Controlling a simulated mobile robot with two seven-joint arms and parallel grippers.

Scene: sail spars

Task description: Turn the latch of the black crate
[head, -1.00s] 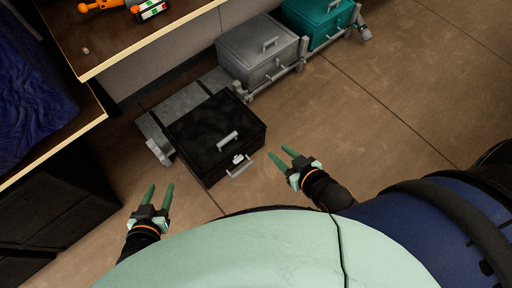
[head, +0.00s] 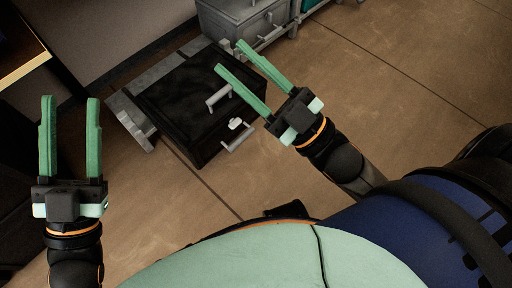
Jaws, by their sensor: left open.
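The black crate (head: 178,101) sits low on a grey rack in the head view, left of centre. A grey handle (head: 219,96) is on its lid. A small pale latch (head: 236,123) is at its front edge, and a grey front handle (head: 238,139) is just below it. My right gripper (head: 244,76) is open; its green fingers appear over the crate's right side, close to the lid handle in the picture. Contact cannot be told. My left gripper (head: 70,105) is open and empty, left of the crate and apart from it.
A grey crate (head: 236,22) stands on the rack beyond the black one. A wooden table edge (head: 22,66) is at the upper left, near my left gripper. The tiled floor (head: 400,110) at right is clear.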

